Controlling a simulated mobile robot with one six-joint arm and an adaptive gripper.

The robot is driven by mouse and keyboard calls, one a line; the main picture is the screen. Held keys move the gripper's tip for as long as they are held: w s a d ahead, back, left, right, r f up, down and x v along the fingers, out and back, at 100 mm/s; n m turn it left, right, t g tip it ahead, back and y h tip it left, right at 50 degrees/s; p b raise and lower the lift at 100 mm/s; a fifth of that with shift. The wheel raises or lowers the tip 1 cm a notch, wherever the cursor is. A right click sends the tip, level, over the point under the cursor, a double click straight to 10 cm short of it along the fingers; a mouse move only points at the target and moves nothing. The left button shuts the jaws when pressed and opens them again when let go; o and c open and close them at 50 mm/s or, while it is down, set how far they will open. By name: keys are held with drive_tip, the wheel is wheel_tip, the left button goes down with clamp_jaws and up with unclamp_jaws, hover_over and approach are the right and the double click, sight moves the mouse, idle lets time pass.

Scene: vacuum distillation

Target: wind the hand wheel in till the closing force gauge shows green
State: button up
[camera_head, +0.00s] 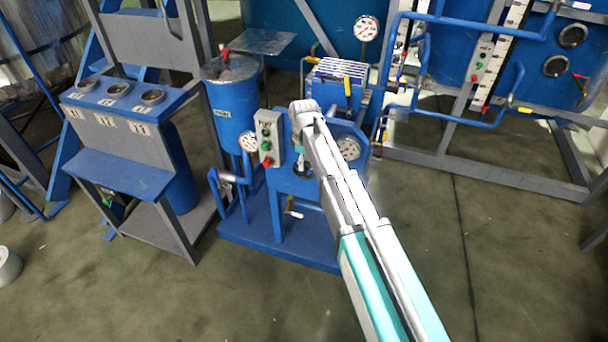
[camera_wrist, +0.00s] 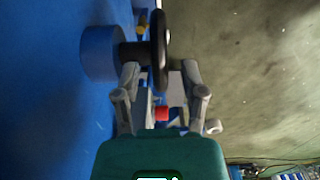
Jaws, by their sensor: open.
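The hand wheel (camera_wrist: 159,50) is black and seen nearly edge-on in the wrist view, beside a round blue housing (camera_wrist: 101,53). My gripper (camera_wrist: 160,72) is open, with one finger on each side of the wheel's near rim; I cannot tell whether either finger touches it. A small red part (camera_wrist: 161,114) shows between the fingers. In the head view my arm hides most of the wheel and the gripper.
A grey button box (camera_head: 268,138) and another gauge (camera_head: 248,141) stand left of my arm, by a blue tank (camera_head: 232,100). A blue console (camera_head: 125,105) is farther left. Blue pipes (camera_head: 470,120) run at the right. The floor in front is clear.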

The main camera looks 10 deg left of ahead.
sight(304, 179)
drive_tip(key=shift+f+b, duration=1.7)
drive_tip(key=shift+f, duration=0.25)
clamp_jaws()
